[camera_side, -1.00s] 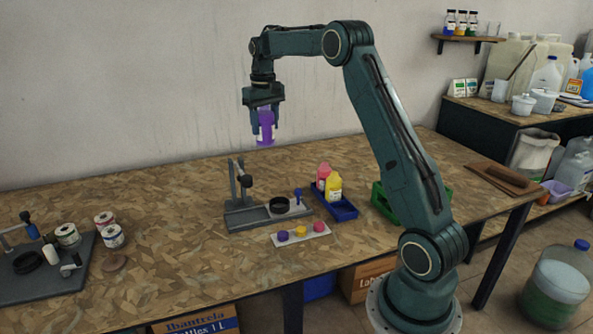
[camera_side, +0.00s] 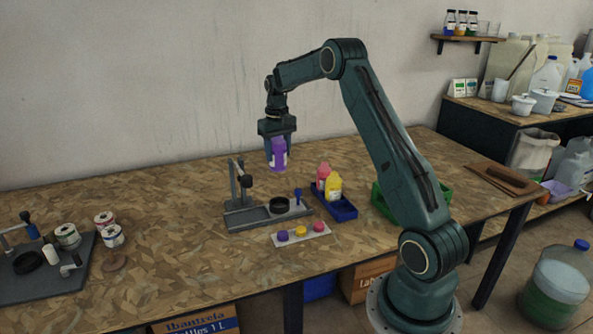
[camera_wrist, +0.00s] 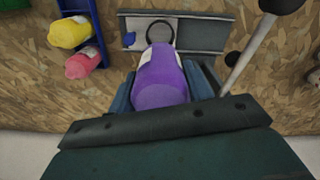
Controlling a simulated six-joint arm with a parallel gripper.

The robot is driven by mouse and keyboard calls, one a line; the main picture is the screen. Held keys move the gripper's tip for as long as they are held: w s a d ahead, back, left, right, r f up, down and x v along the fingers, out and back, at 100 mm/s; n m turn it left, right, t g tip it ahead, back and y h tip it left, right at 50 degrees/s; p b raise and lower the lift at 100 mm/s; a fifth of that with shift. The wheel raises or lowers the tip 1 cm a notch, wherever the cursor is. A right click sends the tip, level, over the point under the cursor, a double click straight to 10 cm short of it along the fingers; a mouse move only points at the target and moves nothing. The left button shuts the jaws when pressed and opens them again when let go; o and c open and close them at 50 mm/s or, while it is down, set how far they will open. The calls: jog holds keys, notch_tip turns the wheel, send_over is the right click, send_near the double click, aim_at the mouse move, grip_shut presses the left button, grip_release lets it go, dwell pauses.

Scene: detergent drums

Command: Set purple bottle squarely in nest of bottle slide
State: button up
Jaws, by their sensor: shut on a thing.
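My gripper (camera_side: 277,150) is shut on the purple bottle (camera_side: 278,157) and holds it upright in the air above the bottle slide. In the wrist view the purple bottle (camera_wrist: 160,85) sits between the two jaws. The bottle slide (camera_side: 262,214) is a grey fixture on the table with a black ring nest (camera_side: 279,205), a post with a black knob at its left and a blue knob at its right. The wrist view shows the nest (camera_wrist: 160,34) empty just beyond the bottle, partly hidden by it.
A blue tray (camera_side: 337,211) right of the slide holds a pink bottle (camera_side: 323,175) and a yellow bottle (camera_side: 333,187). A white strip (camera_side: 302,235) with purple, yellow and pink caps lies in front. A green crate (camera_side: 383,199) stands by my arm.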

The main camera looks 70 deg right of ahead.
send_near(285, 200)
jog(key=a+r, duration=0.1)
jog(key=a, duration=0.1)
jog(key=a+r, duration=0.1)
jog(key=shift+w+a+r, duration=0.1)
jog(key=shift+w+r, duration=0.15)
jog(key=shift+r, duration=0.05)
jog(key=shift+f, duration=0.25)
jog(key=shift+f, duration=1.4)
jog(key=shift+f, duration=1.85)
dwell(1.0)
dwell(0.3)
jog(key=o, duration=1.6)
jog(key=shift+s, duration=0.1)
jog(key=shift+r, duration=0.15)
